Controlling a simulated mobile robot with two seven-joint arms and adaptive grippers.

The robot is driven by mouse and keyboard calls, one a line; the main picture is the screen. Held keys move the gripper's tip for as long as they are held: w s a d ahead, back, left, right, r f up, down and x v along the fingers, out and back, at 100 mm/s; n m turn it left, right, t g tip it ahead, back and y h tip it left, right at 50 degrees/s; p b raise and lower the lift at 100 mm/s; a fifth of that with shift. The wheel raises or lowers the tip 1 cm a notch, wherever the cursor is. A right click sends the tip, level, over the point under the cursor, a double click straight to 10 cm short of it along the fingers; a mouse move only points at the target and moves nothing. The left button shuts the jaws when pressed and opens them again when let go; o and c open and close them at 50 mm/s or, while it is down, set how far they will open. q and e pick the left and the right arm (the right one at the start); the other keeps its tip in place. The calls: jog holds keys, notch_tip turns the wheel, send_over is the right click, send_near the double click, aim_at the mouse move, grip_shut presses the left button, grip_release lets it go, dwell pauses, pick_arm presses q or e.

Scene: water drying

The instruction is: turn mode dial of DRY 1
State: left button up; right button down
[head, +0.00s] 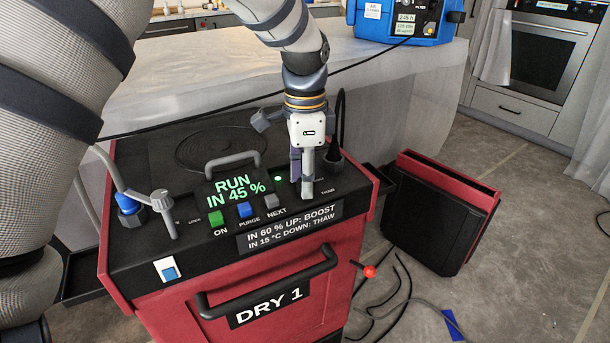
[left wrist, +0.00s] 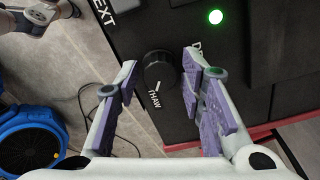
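The DRY 1 unit (head: 330,285) is a red box with a black top panel. Its mode dial (left wrist: 158,72) is a round black knob with a white pointer mark, which points toward the word THAW in the left wrist view. My left gripper (head: 306,190) comes down over the right part of the panel and mostly hides the dial in the head view. In the left wrist view the left gripper (left wrist: 160,65) is open, with one purple-padded finger on each side of the dial and gaps visible.
The display (head: 237,188) reads RUN IN 45 %. Green (head: 215,217), blue (head: 245,209) and grey (head: 271,201) buttons lie left of the gripper. A green lamp (left wrist: 215,17) glows near the dial. A black plug with a cable (head: 333,160) stands close by on the right.

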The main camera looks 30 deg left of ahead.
pick_arm(q)
grip_shut()
